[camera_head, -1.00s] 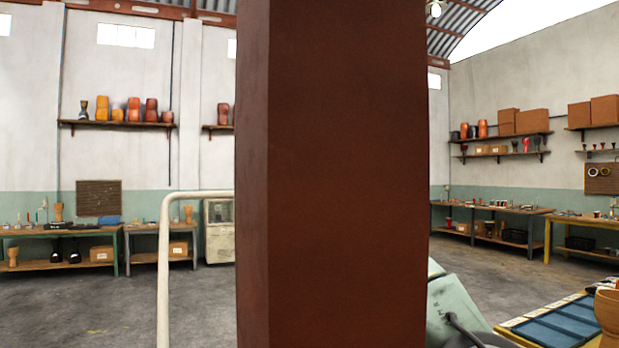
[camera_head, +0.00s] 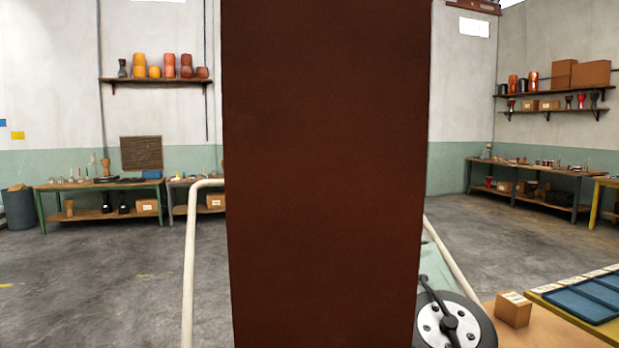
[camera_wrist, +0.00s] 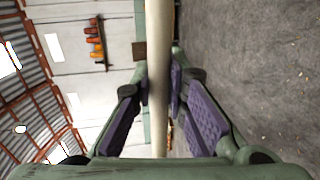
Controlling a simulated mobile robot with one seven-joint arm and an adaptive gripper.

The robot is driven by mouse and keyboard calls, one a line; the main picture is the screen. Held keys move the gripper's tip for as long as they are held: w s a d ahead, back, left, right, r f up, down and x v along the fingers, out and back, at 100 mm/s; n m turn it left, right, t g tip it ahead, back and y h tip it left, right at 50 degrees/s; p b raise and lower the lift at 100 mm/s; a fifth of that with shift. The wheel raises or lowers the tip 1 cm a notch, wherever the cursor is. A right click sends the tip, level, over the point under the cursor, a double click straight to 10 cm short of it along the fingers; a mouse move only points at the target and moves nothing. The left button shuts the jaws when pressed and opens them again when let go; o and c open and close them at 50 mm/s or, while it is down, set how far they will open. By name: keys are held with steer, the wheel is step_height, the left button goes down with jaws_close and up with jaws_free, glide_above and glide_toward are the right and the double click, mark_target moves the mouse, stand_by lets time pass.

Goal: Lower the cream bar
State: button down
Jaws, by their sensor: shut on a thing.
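The cream bar (camera_head: 190,265) is a bent tube in the head view. Its left leg rises and curves over behind a wide red-brown upright. A cream length on the right side (camera_head: 450,260) looks like its other leg. In the wrist view the bar (camera_wrist: 158,30) runs top to bottom through the middle. My gripper (camera_wrist: 160,82), with purple-padded fingers, is shut on the bar, one finger on each side. In the head view my gripper is hidden, as is the middle of the bar.
The red-brown upright (camera_head: 325,170) blocks the middle of the head view. At lower right are a black wheel with a pale hub (camera_head: 450,325), a small cardboard box (camera_head: 514,310) and blue trays (camera_head: 580,300). Open concrete floor (camera_head: 110,285) lies at left.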

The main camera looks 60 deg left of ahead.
steer(key=shift+f, duration=0.35)
steer(key=c, duration=1.6)
jaws_free()
steer(key=shift+d+r, duration=0.1)
steer(key=shift+r, duration=0.15)
steer(key=shift+o, duration=0.2)
steer(key=shift+d+r, duration=0.1)
steer(key=shift+r, duration=0.1)
steer(key=v, duration=1.1)
steer(key=shift+s+d, duration=0.2)
steer(key=shift+d, duration=0.15)
steer(key=shift+f, duration=0.1)
